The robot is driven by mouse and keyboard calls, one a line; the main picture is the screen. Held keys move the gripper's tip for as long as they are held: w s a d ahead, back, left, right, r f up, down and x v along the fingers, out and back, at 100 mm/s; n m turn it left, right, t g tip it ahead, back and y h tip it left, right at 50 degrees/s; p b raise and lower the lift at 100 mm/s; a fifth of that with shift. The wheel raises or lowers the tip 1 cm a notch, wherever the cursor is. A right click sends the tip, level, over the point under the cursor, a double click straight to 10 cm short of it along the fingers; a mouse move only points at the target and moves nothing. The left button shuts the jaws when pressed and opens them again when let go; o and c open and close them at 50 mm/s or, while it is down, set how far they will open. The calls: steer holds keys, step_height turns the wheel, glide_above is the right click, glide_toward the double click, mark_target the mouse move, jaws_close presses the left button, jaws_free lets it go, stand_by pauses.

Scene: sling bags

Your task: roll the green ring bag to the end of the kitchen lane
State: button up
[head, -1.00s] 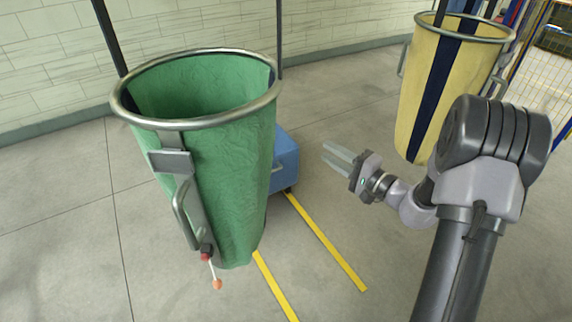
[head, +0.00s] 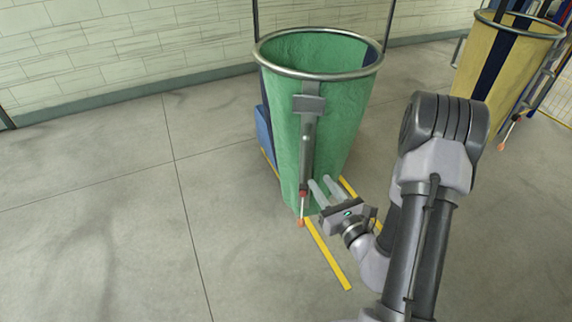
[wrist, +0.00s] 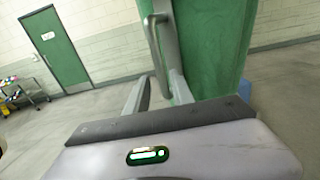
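The green ring bag (head: 340,115) hangs upright from a round metal ring, centre in the head view. It fills the upper right of the wrist view (wrist: 215,45). A grey metal handle (head: 308,150) runs down its near side; it also shows in the wrist view (wrist: 158,45). A red knob and an orange ball (head: 300,222) hang below the handle. My gripper (head: 321,181) is open, low in front of the bag beside the handle's lower end. In the wrist view the handle appears beyond the gap between the fingers; I cannot tell whether they touch it.
Two yellow floor lines (head: 331,258) run beneath the bag. A blue box (head: 264,130) is partly hidden behind it. A yellow bag (head: 505,65) with a dark stripe stands at right. Floor on the left is clear. The wrist view shows a green door (wrist: 57,50) and a small cart (wrist: 27,92).

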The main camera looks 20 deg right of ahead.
steer(key=w+b, duration=0.8)
steer(key=w, duration=0.5)
steer(key=shift+w+a+b, duration=0.25)
steer(key=shift+b, duration=0.05)
jaws_close()
stand_by(0.8)
